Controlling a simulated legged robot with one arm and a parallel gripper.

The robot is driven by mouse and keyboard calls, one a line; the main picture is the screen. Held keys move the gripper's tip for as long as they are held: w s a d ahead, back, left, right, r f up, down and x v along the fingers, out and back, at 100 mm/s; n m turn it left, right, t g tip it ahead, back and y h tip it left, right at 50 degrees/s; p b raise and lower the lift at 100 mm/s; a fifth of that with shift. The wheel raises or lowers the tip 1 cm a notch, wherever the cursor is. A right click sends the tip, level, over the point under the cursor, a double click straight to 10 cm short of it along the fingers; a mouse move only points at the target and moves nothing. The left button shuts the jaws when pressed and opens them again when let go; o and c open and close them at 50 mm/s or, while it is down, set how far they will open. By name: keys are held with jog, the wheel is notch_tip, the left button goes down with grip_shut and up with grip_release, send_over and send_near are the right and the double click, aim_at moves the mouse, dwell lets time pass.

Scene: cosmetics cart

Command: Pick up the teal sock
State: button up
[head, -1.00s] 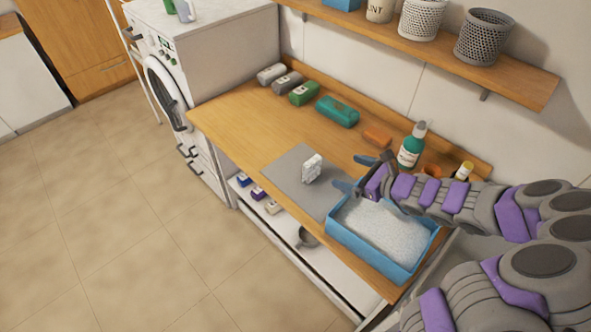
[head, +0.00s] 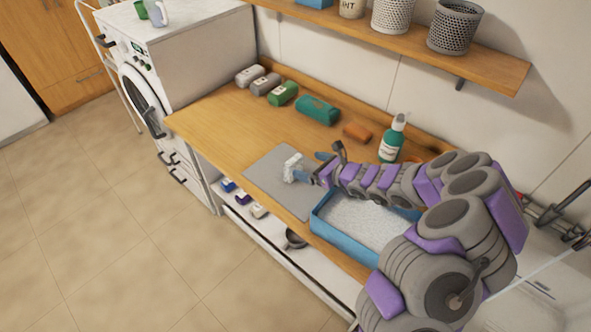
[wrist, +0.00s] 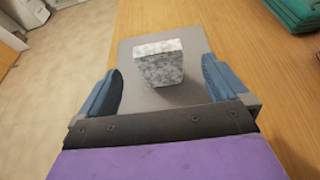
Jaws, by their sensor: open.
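A teal bundle (head: 318,110), the only teal cloth-like thing I make out, lies at the back of the wooden counter; I cannot tell for sure that it is a sock. In the wrist view a teal folded thing (wrist: 297,12) shows at the top right corner, cut off by the edge. My gripper (head: 309,166) is open over the counter, in front of the teal bundle and apart from it. A white-grey speckled block (wrist: 160,65) stands on a grey mat (wrist: 190,93), ahead of and between my open fingers in the wrist view; contact is not visible.
White (head: 249,75), grey (head: 265,84) and green (head: 283,94) bundles lie left of the teal one. An orange block (head: 357,131) and a teal bottle (head: 392,141) stand right. A blue tray (head: 338,238) of white granules sits in front. A shelf (head: 400,45) hangs above.

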aim_at(296, 161)
jog(key=a, duration=0.1)
jog(key=w+a+f, duration=0.1)
jog(key=a, duration=0.1)
jog(key=shift+w+a+f, duration=0.1)
jog(key=shift+w+a, duration=0.05)
jog(key=shift+w, duration=0.05)
jog(key=x, duration=0.1)
jog(key=b+x, duration=0.1)
jog(key=x, duration=0.1)
jog(key=shift+w+f, duration=0.15)
jog(key=shift+w, duration=0.3)
jog(key=shift+w+a, duration=0.1)
jog(key=shift+a, duration=0.1)
jog(key=shift+a, duration=0.15)
jog(key=c, duration=1.1)
